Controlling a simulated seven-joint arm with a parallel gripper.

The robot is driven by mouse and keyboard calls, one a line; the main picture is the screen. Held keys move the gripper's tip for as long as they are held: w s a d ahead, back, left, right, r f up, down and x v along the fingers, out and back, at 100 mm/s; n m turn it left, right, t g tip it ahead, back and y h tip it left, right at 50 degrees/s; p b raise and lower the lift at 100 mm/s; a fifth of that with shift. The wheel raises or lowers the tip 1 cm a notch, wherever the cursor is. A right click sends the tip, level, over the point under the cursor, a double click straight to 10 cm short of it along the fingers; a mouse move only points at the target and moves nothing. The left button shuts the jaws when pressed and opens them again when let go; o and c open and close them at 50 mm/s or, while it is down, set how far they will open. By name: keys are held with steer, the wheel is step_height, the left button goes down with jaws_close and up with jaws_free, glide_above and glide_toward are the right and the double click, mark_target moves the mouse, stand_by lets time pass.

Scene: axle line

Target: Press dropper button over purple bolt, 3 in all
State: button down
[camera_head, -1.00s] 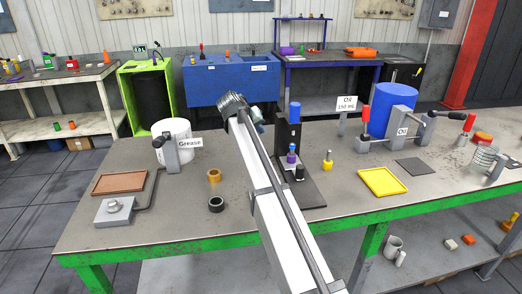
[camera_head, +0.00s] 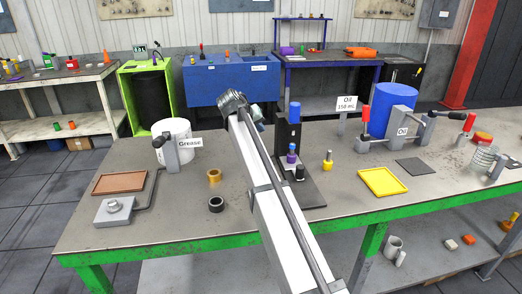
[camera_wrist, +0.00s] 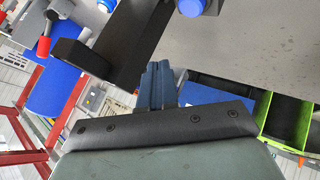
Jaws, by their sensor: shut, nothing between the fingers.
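A black stand (camera_head: 280,140) on the workbench has a blue cap (camera_head: 295,112) at its top. Lower on it, a small blue piece (camera_head: 292,148) sits over a purple bolt (camera_head: 291,159); I cannot tell whether they touch. My gripper (camera_head: 258,115) is left of the stand, near the height of its top and apart from it. In the wrist view my gripper (camera_wrist: 157,72) has its fingers together, with nothing between them. The black stand (camera_wrist: 145,35) and a blue rounded part (camera_wrist: 190,7) show beyond the fingers there. The purple bolt is not visible in the wrist view.
A yellow dropper-like piece (camera_head: 328,161) and a yellow tray (camera_head: 383,182) stand right of the stand. A blue drum (camera_head: 394,108) and red-handled levers are farther right. A grease bucket (camera_head: 172,135), brown tray (camera_head: 120,182) and two rings (camera_head: 215,190) lie left.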

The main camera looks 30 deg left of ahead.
step_height(320, 180, up, 3)
steer(key=shift+r, duration=0.1)
stand_by(0.4)
steer(key=shift+f, duration=4.45)
steer(key=shift+f, duration=0.9)
steer(key=shift+r, duration=0.95)
steer(key=shift+r, duration=2.5)
